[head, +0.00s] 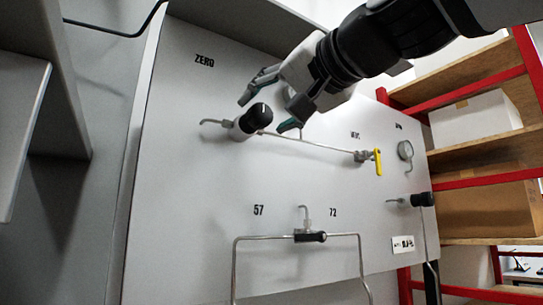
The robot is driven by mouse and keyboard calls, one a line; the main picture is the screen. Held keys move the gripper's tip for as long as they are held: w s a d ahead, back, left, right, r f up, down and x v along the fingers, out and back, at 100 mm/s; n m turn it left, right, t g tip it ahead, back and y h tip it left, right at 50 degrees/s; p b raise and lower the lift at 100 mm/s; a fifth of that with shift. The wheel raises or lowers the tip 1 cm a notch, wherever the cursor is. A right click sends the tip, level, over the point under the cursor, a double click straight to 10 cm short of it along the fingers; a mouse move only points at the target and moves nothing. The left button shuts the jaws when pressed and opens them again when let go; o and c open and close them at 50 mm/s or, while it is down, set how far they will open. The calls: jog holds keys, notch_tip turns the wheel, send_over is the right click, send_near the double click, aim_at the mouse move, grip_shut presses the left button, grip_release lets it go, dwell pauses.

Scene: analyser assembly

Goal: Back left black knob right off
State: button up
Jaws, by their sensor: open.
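A grey tilted panel (180,200) fills the middle of the head view. A black knob (257,116) with a white mark on top sits on a valve near the panel's upper left, below the word ZERO. The valve joins a thin metal tube. My gripper (267,112) is open, its two dark green fingertips apart at the knob's upper left and right. Whether the fingers touch the knob, I cannot tell. A second black knob (423,199) sits at the panel's right edge.
A yellow-handled valve (378,161) and a gauge (405,150) are on the panel's right. A black handle (310,237) is on the lower tubing, between 57 and 72. A red-framed shelf (470,185) with boxes stands right. Grey shelving is left.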

jog(key=v, duration=0.9)
jog(key=shift+s+d, duration=0.15)
jog(key=shift+s, duration=0.05)
jog(key=s+d+f+g+h, duration=0.1)
jog(key=d+f+g+h, duration=0.2)
jog(key=f, duration=1.1)
jog(key=d+f+g+h, duration=0.2)
jog(key=f+g, duration=0.1)
jog(key=f, duration=1.1)
jog(key=s+d+f+g+h, duration=0.3)
jog(key=s+d+f+g, duration=0.15)
jog(key=s+f, duration=0.65)
jog(key=s+d+f+g+h, duration=0.2)
jog(key=s+d+f+g, duration=0.4)
jog(key=f, duration=0.8)
notch_tip(320, 180, up, 30)
jog(key=t+p, duration=0.5)
jog(key=p, duration=2.3)
jog(key=shift+s+a+f+t, duration=0.2)
jog(key=shift+s+a+t, duration=0.1)
jog(key=shift+t, duration=0.05)
